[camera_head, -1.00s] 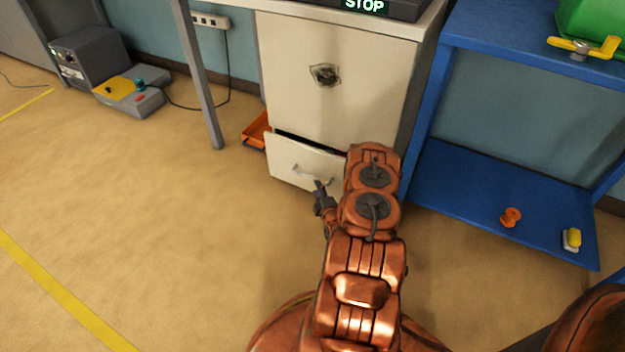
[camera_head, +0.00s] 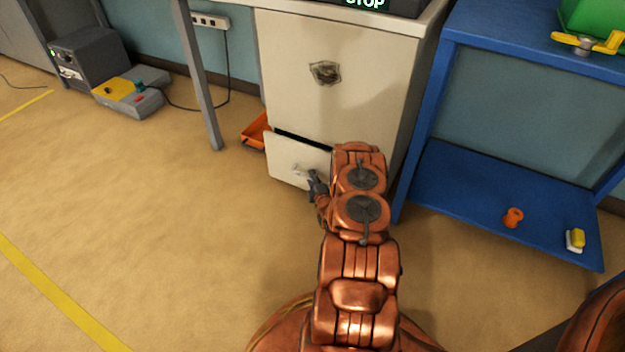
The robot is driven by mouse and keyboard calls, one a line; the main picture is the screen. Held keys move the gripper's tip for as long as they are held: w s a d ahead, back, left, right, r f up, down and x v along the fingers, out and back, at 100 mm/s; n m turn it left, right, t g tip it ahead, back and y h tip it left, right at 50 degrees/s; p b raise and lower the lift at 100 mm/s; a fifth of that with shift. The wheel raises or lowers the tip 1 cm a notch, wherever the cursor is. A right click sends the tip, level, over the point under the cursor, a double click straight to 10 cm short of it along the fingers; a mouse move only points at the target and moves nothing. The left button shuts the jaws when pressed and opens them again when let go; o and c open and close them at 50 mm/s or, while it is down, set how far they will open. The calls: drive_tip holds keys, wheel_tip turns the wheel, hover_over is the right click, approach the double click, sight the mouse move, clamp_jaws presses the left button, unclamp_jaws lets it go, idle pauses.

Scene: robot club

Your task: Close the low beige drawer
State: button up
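The low beige drawer (camera_head: 285,160) is at the bottom of a beige cabinet (camera_head: 290,62). It stands partly open, with a dark gap along its top edge. My gripper (camera_head: 311,181) is at the drawer's front, beside its handle (camera_head: 300,171). It is small and dark here, and I cannot tell whether its fingers are open or shut, or whether they touch the handle. My copper arm hides the right part of the drawer front.
A blue shelf unit (camera_head: 475,190) stands close on the right, with an orange spool (camera_head: 513,217) on its lower board. A grey table leg (camera_head: 203,90) and an orange tray (camera_head: 254,131) are left of the cabinet.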

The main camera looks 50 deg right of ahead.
clamp_jaws()
idle(0.3)
drive_tip(key=shift+d, duration=0.1)
